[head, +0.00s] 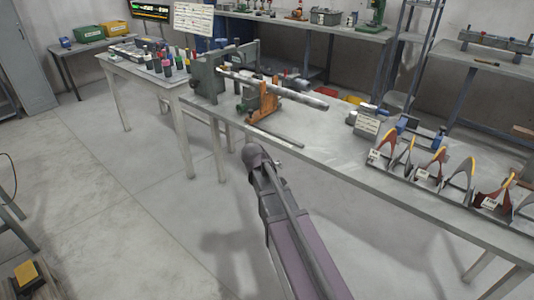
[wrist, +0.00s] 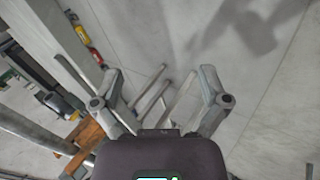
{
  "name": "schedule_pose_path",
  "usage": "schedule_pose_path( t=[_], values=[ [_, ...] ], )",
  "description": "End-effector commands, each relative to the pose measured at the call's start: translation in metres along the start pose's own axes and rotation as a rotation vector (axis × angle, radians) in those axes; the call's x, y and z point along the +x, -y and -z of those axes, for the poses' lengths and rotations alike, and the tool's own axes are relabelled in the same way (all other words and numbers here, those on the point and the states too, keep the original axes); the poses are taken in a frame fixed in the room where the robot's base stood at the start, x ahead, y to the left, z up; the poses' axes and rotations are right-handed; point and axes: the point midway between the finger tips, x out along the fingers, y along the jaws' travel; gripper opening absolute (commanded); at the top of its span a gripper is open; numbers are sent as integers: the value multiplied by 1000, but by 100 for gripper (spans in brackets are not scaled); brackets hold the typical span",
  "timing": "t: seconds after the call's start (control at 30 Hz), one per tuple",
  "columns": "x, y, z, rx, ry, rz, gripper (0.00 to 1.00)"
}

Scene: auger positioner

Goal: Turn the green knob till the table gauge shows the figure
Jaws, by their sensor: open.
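In the wrist view the shaft (wrist: 32,128) and orange support (wrist: 92,134) show at the lower left. My gripper (wrist: 158,72) has its two fingers spread wide, with nothing between them but floor and bench legs in the background. It is apart from the positioner.
The workbench (head: 330,150) carries several curved auger flights (head: 437,165) at its right. A side table (head: 140,67) holds several small bottles. A white sign (head: 194,18) and a dark display (head: 149,10) stand behind.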

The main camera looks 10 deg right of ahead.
Motion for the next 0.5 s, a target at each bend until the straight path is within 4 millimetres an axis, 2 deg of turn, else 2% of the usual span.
schedule_pose_path(
  t=[0.03, 0.2, 0.33, 0.5],
  values=[
    [3, 24, -33, 64, 24, 68, 95],
    [-3, 83, -99, 265, 118, 297, 95],
    [-12, 117, -132, 366, 179, 428, 95],
    [-22, 139, -153, 433, 230, 523, 95]
  ],
)
